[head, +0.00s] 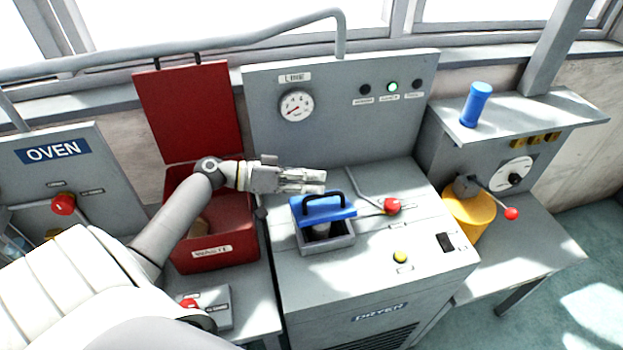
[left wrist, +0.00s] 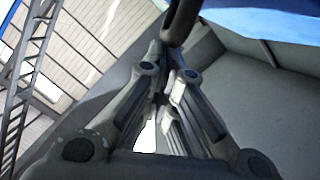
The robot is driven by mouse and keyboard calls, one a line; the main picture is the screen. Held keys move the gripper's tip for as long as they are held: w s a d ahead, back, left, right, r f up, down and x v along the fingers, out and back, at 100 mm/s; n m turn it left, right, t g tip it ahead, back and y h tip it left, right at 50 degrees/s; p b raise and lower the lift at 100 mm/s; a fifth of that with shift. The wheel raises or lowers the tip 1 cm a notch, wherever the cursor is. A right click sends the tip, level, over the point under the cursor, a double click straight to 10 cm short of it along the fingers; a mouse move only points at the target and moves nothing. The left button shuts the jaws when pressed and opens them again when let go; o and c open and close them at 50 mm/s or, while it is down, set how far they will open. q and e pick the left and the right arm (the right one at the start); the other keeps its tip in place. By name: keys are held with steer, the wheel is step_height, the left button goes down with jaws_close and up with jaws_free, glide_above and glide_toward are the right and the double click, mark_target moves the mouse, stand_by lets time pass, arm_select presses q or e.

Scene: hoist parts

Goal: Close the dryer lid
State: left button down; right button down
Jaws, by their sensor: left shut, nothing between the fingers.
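The dryer (head: 365,318) is a grey machine with a sloping top in the middle of the head view. Its blue lid (head: 345,214) with a black loop handle (head: 322,200) is tilted up over a square grey opening (head: 340,244). Something pale shows inside the opening. My left gripper (head: 322,182) is shut and empty, just behind and above the lid. In the left wrist view its closed fingertips (left wrist: 165,62) are close to the dark handle bar (left wrist: 180,22), with blue lid (left wrist: 270,20) at the upper right. I cannot tell whether they touch. My right gripper is not in view.
A lever with a red knob (head: 391,205) is right of the lid, and a yellow button (head: 400,256) is in front. An open red box (head: 215,232) stands left under my arm. The oven (head: 60,165) is far left; a blue cylinder (head: 476,104) stands right.

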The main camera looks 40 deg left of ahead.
mark_target(318, 215)
arm_select(q)
steer(key=s+d+f+m+b, duration=0.1)
steer(key=b, duration=0.2)
steer(key=s+d+f+m+y+b, duration=0.1)
steer(key=d+f+m+b, duration=0.1)
steer(key=b, duration=0.1)
steer(key=shift+s+d+f+t, duration=0.1)
steer(key=shift+s+f+t, duration=0.05)
steer(key=shift+s+t, duration=0.25)
steer(key=shift+s+d+f+m+y+b, duration=0.2)
steer(key=shift+d+m+y+b, duration=0.1)
steer(key=shift+m+b, duration=0.3)
